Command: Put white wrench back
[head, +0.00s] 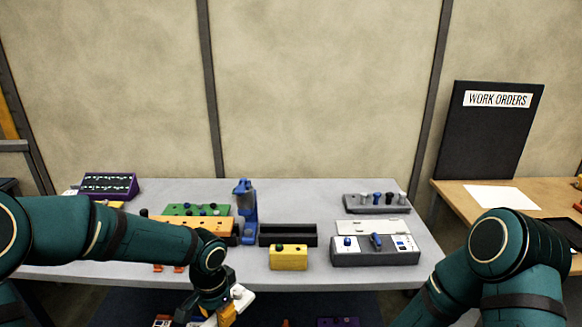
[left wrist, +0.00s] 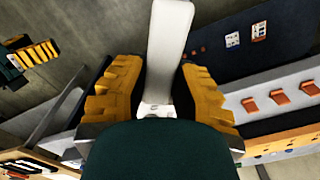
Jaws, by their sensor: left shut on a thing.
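My left gripper (head: 226,310) is low in front of the table's near edge in the head view. Its yellow fingers (left wrist: 158,88) are shut on the white wrench (left wrist: 171,40), one on each side. In the head view only a white bit of the wrench (head: 241,295) shows beside the fingers. My right gripper (left wrist: 36,54) appears small at the upper left of the left wrist view, too small to tell its jaws; the head view shows only its arm.
Orange hooks (head: 178,269) stick out from the grey table's (head: 290,193) front edge, also seen in the left wrist view (left wrist: 280,97). On the table are a yellow block (head: 288,258), a dark tray (head: 280,230), a blue stand (head: 248,212) and a grey control box (head: 375,257).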

